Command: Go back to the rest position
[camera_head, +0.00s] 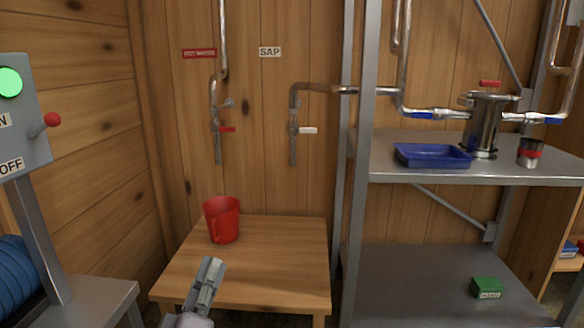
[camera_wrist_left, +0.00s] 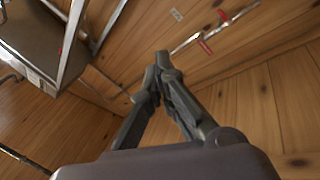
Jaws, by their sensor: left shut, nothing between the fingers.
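My left gripper (camera_head: 208,283) comes in at the bottom of the head view, in front of the wooden table. It is shut and empty. In the left wrist view the left gripper (camera_wrist_left: 158,72) also shows with its fingertips together and nothing between them, the wooden wall behind. My right gripper is not in either view.
The wooden table (camera_head: 290,260) is clear on its right. A control box with a green light (camera_head: 10,83) stands left. Taps (camera_head: 216,130) hang above the table. A metal shelf (camera_head: 400,178) at right bears a blue tray (camera_head: 432,155), a steel pot (camera_head: 483,125) and a green box (camera_head: 487,288).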

